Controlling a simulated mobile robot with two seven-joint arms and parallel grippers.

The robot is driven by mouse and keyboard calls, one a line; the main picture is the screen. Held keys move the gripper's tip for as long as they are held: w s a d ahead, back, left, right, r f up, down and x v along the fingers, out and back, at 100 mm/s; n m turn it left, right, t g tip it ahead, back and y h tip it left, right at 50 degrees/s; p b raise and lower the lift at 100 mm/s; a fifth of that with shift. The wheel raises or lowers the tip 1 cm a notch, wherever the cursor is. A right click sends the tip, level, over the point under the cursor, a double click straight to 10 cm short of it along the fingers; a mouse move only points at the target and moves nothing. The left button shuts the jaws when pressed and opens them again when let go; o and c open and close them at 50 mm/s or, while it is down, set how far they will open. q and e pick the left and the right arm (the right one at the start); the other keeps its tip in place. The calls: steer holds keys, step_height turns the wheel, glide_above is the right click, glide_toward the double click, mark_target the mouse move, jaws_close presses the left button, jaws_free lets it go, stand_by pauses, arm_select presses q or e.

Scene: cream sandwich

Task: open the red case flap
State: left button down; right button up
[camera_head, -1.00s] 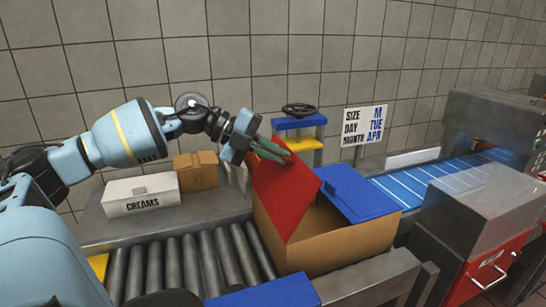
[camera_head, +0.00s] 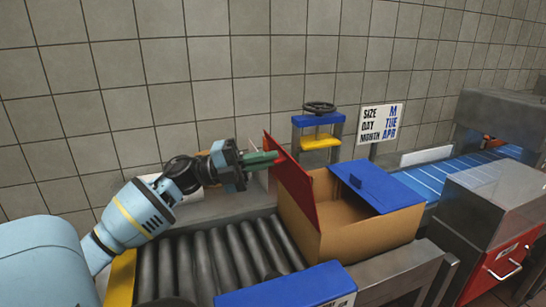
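An open cardboard box (camera_head: 350,240) stands at the end of the roller conveyor. Its red flap (camera_head: 292,180) stands steeply up along the box's left side, and part of the box's inside shows. Its blue flap (camera_head: 375,190) lies raised over the back right of the box. My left gripper (camera_head: 263,157), with green fingers, is at the upper part of the red flap, on its left side. The fingers look close to or touching the flap; whether they grip it cannot be told. My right gripper is not in view.
A roller conveyor (camera_head: 205,262) lies left of the box. A blue-and-yellow press with a handwheel (camera_head: 319,119) and a sign (camera_head: 381,123) stand behind. A blue belt (camera_head: 440,178) and a machine with a red front (camera_head: 505,262) are to the right. A blue panel (camera_head: 290,287) is in front.

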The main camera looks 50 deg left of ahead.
arm_select(q)
steer(key=shift+s+a+f, duration=0.25)
steer(key=shift+s+f, duration=0.5)
steer(key=shift+s, duration=0.05)
steer(key=c, duration=1.6)
jaws_free()
steer(key=shift+w, duration=0.1)
steer(key=shift+r, duration=0.1)
steer(key=shift+a, duration=0.1)
steer(key=b+v, duration=0.1)
steer(key=v, duration=0.6)
steer(key=shift+s+a, duration=0.2)
steer(key=shift+s, duration=0.1)
